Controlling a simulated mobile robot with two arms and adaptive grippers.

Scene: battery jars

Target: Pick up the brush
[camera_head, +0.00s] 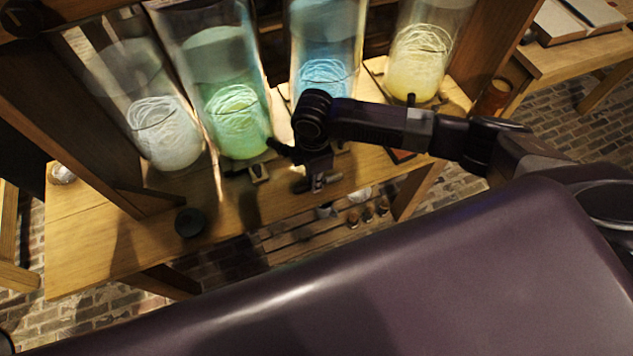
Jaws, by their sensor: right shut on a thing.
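My right arm comes in from the right, and my right gripper (318,180) points down at the wooden workbench (110,230), in front of the blue jar. It is shut on a small, thin thing, which I take to be the brush. The brush is mostly hidden by the dark gripper, and I cannot tell whether it touches the bench top. My left gripper is not in view.
Tall glass jars stand along the back: white (165,130), green (237,118), blue (325,75) and yellow (417,65). A dark round thing (189,222) sits at the bench's front edge. The bench's left front is mostly clear. Small items stand on a lower shelf (290,250).

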